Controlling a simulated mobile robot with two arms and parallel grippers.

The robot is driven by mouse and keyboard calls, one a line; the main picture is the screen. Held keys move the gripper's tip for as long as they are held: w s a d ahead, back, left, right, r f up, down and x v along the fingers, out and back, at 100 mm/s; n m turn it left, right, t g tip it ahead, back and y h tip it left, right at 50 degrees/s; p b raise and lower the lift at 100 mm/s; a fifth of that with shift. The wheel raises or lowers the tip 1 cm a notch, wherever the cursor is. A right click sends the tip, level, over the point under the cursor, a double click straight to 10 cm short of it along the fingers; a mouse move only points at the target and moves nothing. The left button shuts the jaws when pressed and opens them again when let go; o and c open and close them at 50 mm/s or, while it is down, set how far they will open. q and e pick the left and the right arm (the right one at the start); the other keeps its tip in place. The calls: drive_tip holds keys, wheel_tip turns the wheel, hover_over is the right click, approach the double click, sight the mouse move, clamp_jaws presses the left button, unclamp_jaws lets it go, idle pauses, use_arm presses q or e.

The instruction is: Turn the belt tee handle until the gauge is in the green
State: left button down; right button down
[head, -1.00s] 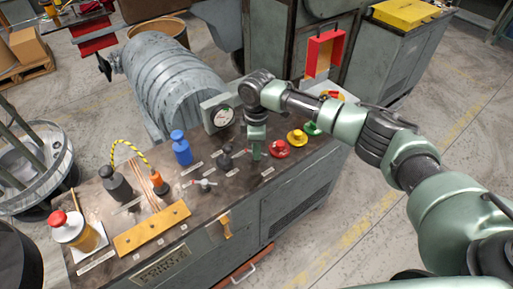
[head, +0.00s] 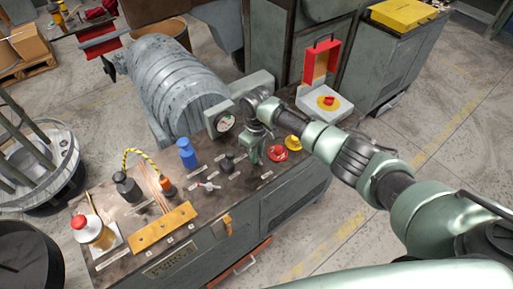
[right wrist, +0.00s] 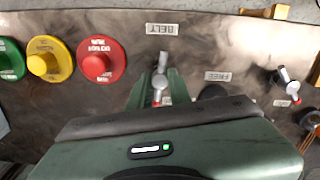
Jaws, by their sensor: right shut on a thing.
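My right gripper (head: 255,154) comes down onto the worn bench top just in front of the gauge (head: 225,122). In the right wrist view, its green fingers (right wrist: 160,86) are shut around the grey metal belt tee handle (right wrist: 161,80), below the BELT label (right wrist: 162,29). A red tip shows at the handle's lower end; the gripper body hides the rest. In the head view the gripper covers the handle. The gauge has a round white dial in a grey housing. Its needle is too small to read against the coloured marks. My left gripper is out of view.

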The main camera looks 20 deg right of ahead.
drive_tip(key=m+p, duration=0.1)
drive_tip(key=m, duration=0.1)
drive_tip(key=m+p, duration=0.2)
drive_tip(key=shift+r+m, duration=0.2)
drive_tip(key=shift+m, duration=0.1)
drive_tip(key=shift+w+f+m+p, duration=0.1)
drive_tip(key=shift+m+p, duration=0.85)
drive_tip(key=shift+m, duration=0.95)
drive_tip(key=c, duration=1.3)
unclamp_jaws()
drive_tip(key=shift+r, duration=3.85)
